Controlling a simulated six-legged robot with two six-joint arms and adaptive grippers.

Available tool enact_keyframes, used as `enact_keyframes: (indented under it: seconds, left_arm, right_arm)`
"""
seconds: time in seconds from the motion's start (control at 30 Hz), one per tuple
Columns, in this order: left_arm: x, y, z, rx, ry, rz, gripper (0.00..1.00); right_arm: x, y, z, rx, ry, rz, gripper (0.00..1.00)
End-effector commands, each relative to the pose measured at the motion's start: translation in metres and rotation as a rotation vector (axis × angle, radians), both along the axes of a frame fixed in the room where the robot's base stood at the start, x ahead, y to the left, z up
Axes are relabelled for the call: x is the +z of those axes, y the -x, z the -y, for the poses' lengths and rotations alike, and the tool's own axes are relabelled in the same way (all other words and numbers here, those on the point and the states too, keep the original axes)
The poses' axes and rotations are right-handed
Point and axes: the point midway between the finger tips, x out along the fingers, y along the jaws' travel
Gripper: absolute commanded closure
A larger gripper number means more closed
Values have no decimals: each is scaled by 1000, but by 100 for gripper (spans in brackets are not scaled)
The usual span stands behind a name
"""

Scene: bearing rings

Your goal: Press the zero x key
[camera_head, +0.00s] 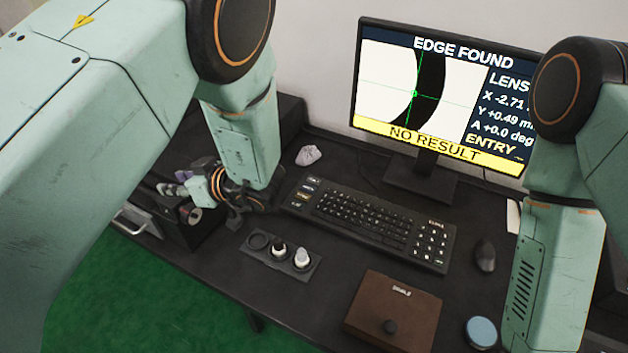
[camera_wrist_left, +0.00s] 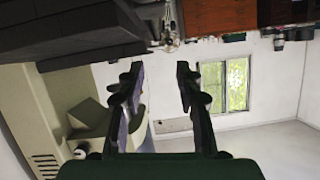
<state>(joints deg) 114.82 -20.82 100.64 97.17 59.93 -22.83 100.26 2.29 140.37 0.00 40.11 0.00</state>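The black keyboard (camera_head: 360,217) lies on the desk below the monitor. A short column of function keys (camera_head: 304,192) is at its left end, one yellow, the others pale-lettered. Their labels are too small to read, so I cannot tell which is zero x. The monitor (camera_head: 440,90) reads EDGE FOUND, X -2.71, Y +0.49, ENTRY blank and NO RESULT on a yellow bar. My left wrist is left of the keyboard, apart from the keys. My left gripper (camera_wrist_left: 158,75) has its fingers apart with nothing between them. My right gripper is out of view; only its arm shows.
A dark holder (camera_head: 268,263) with two small capped pieces stands in front of the keyboard. A brown box (camera_head: 393,310), a mouse (camera_head: 485,256) and a blue disc (camera_head: 481,331) are at the right.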

Motion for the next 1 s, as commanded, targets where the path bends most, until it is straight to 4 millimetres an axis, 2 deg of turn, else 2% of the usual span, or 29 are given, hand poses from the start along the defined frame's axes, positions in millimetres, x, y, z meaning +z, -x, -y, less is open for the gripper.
enact_keyframes:
  seconds: [0.03,0.37,1.0]
  left_arm:
    - [0,0,0,0,0,0,72]
    - [0,0,0,0,0,0,100]
    - [0,0,0,0,0,0,100]
  right_arm:
    - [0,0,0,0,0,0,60]
    - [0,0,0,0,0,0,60]
    - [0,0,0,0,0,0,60]
